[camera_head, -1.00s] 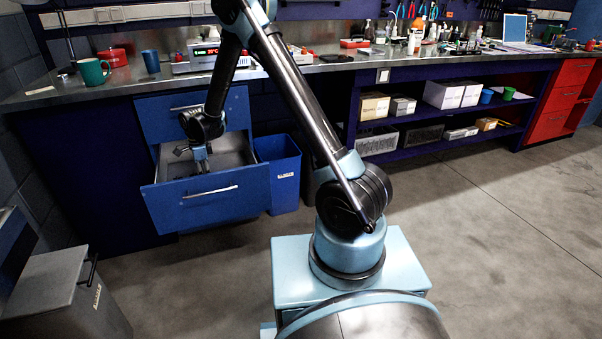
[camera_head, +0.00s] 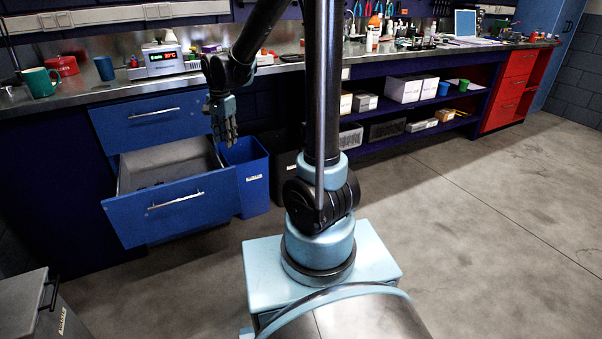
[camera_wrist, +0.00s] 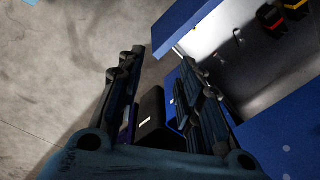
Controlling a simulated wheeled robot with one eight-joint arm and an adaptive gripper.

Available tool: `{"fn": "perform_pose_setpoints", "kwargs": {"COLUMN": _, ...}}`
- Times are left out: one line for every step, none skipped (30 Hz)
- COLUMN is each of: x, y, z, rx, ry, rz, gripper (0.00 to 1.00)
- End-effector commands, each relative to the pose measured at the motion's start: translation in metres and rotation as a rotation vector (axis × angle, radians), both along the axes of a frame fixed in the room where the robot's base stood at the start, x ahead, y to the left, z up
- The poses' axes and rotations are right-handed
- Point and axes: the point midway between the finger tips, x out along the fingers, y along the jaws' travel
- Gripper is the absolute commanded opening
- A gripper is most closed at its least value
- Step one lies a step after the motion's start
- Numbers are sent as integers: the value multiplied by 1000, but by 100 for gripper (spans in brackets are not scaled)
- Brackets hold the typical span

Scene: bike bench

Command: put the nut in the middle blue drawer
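The open blue drawer (camera_head: 170,206) sticks out below a shut blue drawer (camera_head: 140,126). Its grey inside is partly visible, with small dark things on the floor. My gripper (camera_head: 226,136) hangs fingers down beside the drawer's right side, above the blue bin. In the wrist view its fingers (camera_wrist: 158,68) are apart with nothing held between them. There the drawer (camera_wrist: 185,22) lies to the right, with a few small metallic pieces (camera_wrist: 230,48) inside. I cannot tell whether one is the nut.
A blue bin (camera_head: 246,186) stands on the floor right of the drawer, below my gripper. The bench top (camera_head: 100,95) holds a green mug (camera_head: 40,82), a blue cup (camera_head: 105,68) and a digital scale (camera_head: 163,58). A grey bin (camera_head: 25,300) stands at the lower left. The floor at right is clear.

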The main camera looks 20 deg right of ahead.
Motion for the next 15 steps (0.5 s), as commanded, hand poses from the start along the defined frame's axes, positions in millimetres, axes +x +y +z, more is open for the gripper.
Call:
{"fn": "perform_pose_setpoints", "kwargs": {"x": -10, "y": -14, "z": 6, "rx": -1, "ry": -6, "rz": 23, "gripper": 33}}
{"fn": "perform_pose_setpoints", "kwargs": {"x": -14, "y": -21, "z": 9, "rx": -2, "ry": -9, "rz": 40, "gripper": 33}}
{"fn": "perform_pose_setpoints", "kwargs": {"x": -21, "y": -30, "z": 14, "rx": -3, "ry": -14, "rz": 63, "gripper": 33}}
{"fn": "perform_pose_setpoints", "kwargs": {"x": -26, "y": -37, "z": 16, "rx": -4, "ry": -18, "rz": 80, "gripper": 33}}
{"fn": "perform_pose_setpoints", "kwargs": {"x": -31, "y": -44, "z": 19, "rx": -5, "ry": -21, "rz": 98, "gripper": 33}}
{"fn": "perform_pose_setpoints", "kwargs": {"x": -38, "y": -52, "z": 22, "rx": -8, "ry": -25, "rz": 121, "gripper": 33}}
{"fn": "perform_pose_setpoints", "kwargs": {"x": -44, "y": -58, "z": 24, "rx": -9, "ry": -29, "rz": 139, "gripper": 33}}
{"fn": "perform_pose_setpoints", "kwargs": {"x": -49, "y": -65, "z": 26, "rx": -11, "ry": -32, "rz": 157, "gripper": 33}}
{"fn": "perform_pose_setpoints", "kwargs": {"x": -57, "y": -73, "z": 28, "rx": -13, "ry": -37, "rz": 179, "gripper": 33}}
{"fn": "perform_pose_setpoints", "kwargs": {"x": -63, "y": -79, "z": 30, "rx": -16, "ry": -40, "rz": 197, "gripper": 33}}
{"fn": "perform_pose_setpoints", "kwargs": {"x": -68, "y": -85, "z": 31, "rx": -17, "ry": -43, "rz": 214, "gripper": 33}}
{"fn": "perform_pose_setpoints", "kwargs": {"x": -76, "y": -92, "z": 33, "rx": -20, "ry": -48, "rz": 238, "gripper": 33}}
{"fn": "perform_pose_setpoints", "kwargs": {"x": -82, "y": -98, "z": 33, "rx": -22, "ry": -52, "rz": 254, "gripper": 33}}
{"fn": "perform_pose_setpoints", "kwargs": {"x": -88, "y": -103, "z": 34, "rx": -24, "ry": -56, "rz": 271, "gripper": 33}}
{"fn": "perform_pose_setpoints", "kwargs": {"x": -95, "y": -110, "z": 35, "rx": -28, "ry": -60, "rz": 295, "gripper": 33}}
